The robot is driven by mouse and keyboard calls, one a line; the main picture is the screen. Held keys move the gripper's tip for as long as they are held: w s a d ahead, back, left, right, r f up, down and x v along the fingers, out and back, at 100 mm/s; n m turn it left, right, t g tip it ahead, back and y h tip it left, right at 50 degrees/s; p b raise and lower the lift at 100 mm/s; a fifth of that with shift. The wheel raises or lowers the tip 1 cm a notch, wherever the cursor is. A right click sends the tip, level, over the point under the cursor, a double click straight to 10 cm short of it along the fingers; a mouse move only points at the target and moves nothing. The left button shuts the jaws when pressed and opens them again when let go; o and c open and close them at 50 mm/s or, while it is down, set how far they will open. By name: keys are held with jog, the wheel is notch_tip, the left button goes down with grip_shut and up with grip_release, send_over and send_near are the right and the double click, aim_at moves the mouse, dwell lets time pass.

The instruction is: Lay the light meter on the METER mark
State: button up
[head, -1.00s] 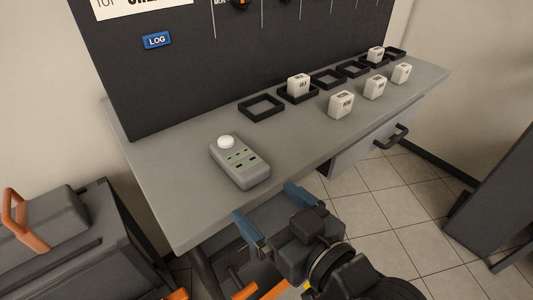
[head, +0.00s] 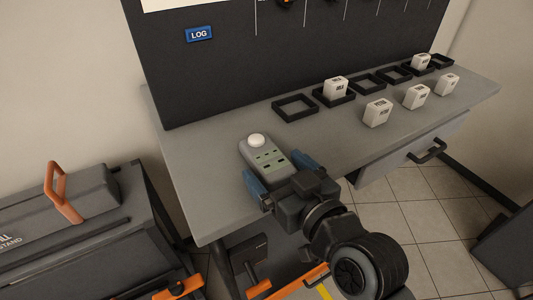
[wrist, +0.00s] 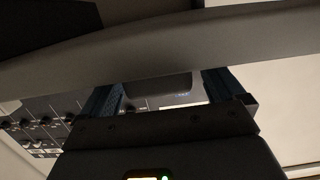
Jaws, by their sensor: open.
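The light meter (head: 265,154), a grey-green handset with a white dome at its far end, lies on the grey bench top near its left front part. My gripper (head: 281,173) is open, with one blue finger on each side of the meter's near end. I cannot tell whether the fingers touch it. In the wrist view the two blue fingers (wrist: 162,92) stand apart, with a dark grey block between them that looks like the meter's end. I cannot make out a METER mark in any view.
Black square frames (head: 295,108) line the back of the bench (head: 215,195), some holding white blocks. Several white blocks (head: 377,113) stand in front of them. A dark board with a blue LOG label (head: 199,34) rises behind. A dark case with an orange handle (head: 62,190) is at left.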

aim_at(266, 157)
jog(key=shift+x, duration=1.35)
jog(key=shift+c, duration=0.3)
jog(key=c, duration=1.2)
jog(key=shift+r, duration=0.1)
